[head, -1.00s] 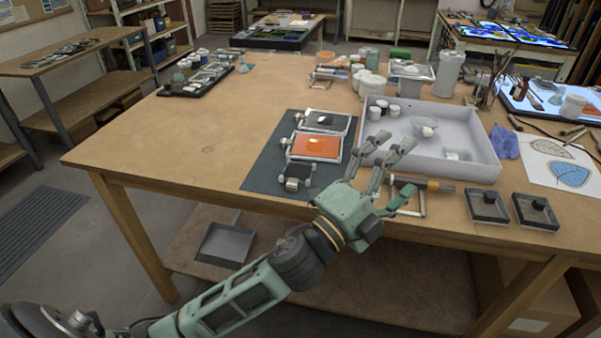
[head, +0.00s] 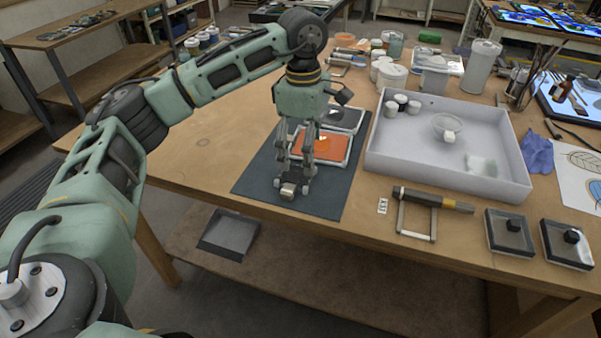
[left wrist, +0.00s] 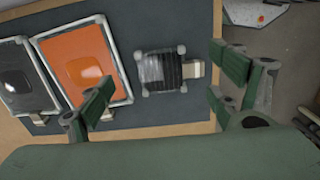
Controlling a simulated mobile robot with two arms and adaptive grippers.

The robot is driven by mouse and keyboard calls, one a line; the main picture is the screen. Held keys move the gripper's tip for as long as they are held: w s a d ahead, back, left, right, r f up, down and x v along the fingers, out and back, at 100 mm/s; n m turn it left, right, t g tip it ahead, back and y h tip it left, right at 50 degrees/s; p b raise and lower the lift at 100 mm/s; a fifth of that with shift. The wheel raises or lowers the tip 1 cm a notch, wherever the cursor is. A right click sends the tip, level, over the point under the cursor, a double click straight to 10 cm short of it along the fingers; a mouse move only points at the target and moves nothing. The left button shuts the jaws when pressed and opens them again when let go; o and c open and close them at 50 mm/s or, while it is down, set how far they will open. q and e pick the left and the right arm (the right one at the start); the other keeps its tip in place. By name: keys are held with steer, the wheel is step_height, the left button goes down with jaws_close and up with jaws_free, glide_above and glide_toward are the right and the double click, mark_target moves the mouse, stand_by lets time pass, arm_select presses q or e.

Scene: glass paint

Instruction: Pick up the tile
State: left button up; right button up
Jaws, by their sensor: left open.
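A small dark square tile (left wrist: 160,72) with pale rounded corner pieces lies on the dark mat (left wrist: 205,15) in the left wrist view. Part of its face looks grey and streaked, and a pale metal block (left wrist: 194,69) sits at its edge. My left gripper (left wrist: 165,78) is open, with one finger on each side of the tile and nothing held. In the head view my left gripper (head: 291,181) points down over the mat's near part, just above the metal block (head: 287,191). The fingers mostly hide the tile there. My right gripper is not in view.
An orange framed panel (head: 334,147) and a dark framed panel (head: 342,117) lie just behind the gripper. A pale tray (head: 390,155) with jars stands right. A handled frame (head: 432,198) and two dark square trays (head: 510,250) lie near the front edge.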

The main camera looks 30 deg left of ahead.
mark_target(296, 175)
arm_select(q)
steer(key=shift+s+a+r+y, duration=0.1)
steer(key=shift+a+y, duration=0.2)
steer(key=shift+a, duration=0.4)
steer(key=shift+a+f, duration=0.1)
steer(key=shift+f, duration=0.2)
steer(key=shift+s+f+p, duration=0.15)
steer(key=shift+f+p, duration=0.3)
steer(key=shift+f, duration=0.45)
steer(key=f, duration=0.1)
steer(key=f+p, duration=0.1)
steer(key=f, duration=0.1)
steer(key=shift+s+a+f, duration=0.1)
steer(key=shift+a+f, duration=0.2)
steer(key=shift+a, duration=0.1)
steer(key=shift+f+p, duration=0.3)
steer(key=shift+f, duration=0.35)
steer(key=c, duration=1.4)
steer(key=shift+r, duration=0.15)
